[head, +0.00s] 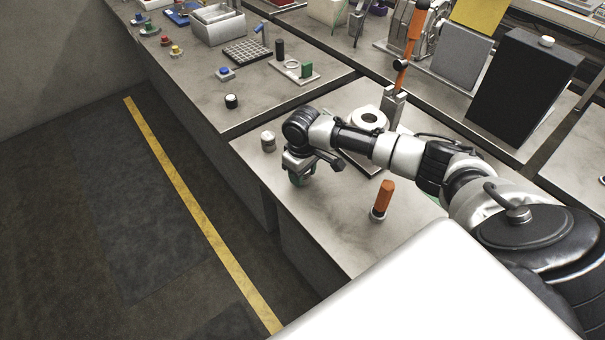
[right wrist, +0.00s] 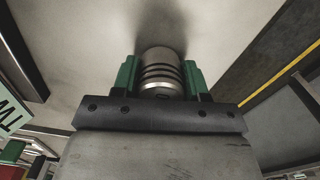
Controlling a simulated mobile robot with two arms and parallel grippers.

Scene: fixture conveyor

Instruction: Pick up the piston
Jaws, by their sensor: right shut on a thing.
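The piston (right wrist: 160,72) is a silver metal cylinder with dark ring grooves. In the right wrist view it sits between the two green fingers of my right gripper (right wrist: 160,80), which is shut on it. In the head view my right gripper (head: 301,178) points down near the front edge of the grey worktop, and the piston is hidden there by the gripper. I cannot tell whether the piston touches the worktop. My left gripper is not in view.
A small silver cylinder (head: 268,141) stands on the worktop (head: 345,238) left of the gripper. An orange-handled piece (head: 384,200) stands to the right. A white ring-shaped part (head: 369,121) lies behind my arm. A yellow floor line (head: 190,205) runs beside the benches.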

